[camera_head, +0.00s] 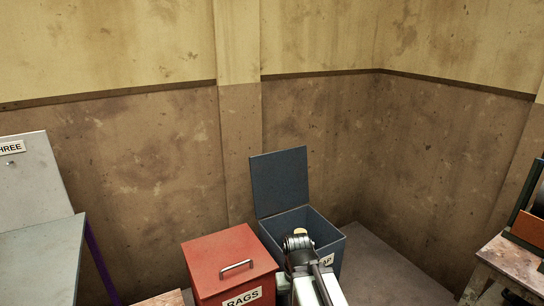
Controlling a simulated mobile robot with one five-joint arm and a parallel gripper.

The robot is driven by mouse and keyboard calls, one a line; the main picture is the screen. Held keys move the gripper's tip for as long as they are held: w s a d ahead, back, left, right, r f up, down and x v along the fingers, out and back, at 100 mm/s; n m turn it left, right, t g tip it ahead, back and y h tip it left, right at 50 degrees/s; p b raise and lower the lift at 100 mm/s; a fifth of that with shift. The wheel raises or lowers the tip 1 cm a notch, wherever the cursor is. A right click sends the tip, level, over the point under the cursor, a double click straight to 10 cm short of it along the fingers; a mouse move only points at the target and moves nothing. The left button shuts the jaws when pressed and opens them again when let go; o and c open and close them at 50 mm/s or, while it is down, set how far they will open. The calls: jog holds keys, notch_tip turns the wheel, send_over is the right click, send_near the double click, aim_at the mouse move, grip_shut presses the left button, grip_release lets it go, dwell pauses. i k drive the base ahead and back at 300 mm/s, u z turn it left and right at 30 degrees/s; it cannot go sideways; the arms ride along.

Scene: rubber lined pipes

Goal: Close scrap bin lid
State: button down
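The scrap bin (331,238) is a blue-grey box with a partly covered label ending in "AP". It stands on the floor near the back wall. Its lid (280,182) stands open, upright along the bin's rear side. My arm reaches up from the bottom of the view, in front of the bin. Its end (298,241) overlaps the bin's opening in the picture. My gripper's fingers cannot be made out, and I cannot tell whether the arm touches the bin. The arm hides part of the bin's front and label.
A red bin (215,262) labelled "RAGS" with a closed, handled lid stands just left of the scrap bin. A grey table (38,262) is at far left. A worn bench (512,262) is at right. Bare floor (385,275) lies right of the scrap bin.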

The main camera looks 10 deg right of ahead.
aim_at(280, 178)
jog(key=i, duration=1.3)
jog(key=u, duration=1.2)
